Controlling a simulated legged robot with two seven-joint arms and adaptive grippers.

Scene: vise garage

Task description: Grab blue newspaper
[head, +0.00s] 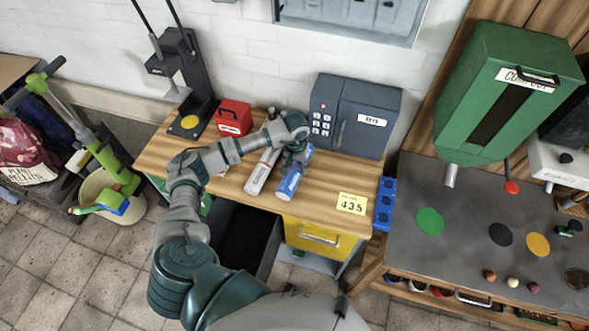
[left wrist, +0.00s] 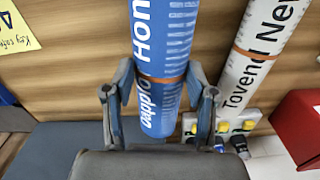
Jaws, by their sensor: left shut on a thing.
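The blue newspaper (head: 289,185) is a rolled tube with a brown band, lying on the wooden workbench (head: 230,180). It also shows in the left wrist view (left wrist: 162,35), running up between the fingers. My right gripper is out of view.
A dark grey safe (head: 354,115) with a keypad stands behind the gripper. A red box (head: 233,117) and a black press (head: 184,80) stand to the left. A yellow drawer (head: 318,237) is below the bench's front edge. Bench wood between newspaper and yellow card (head: 352,203) is clear.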

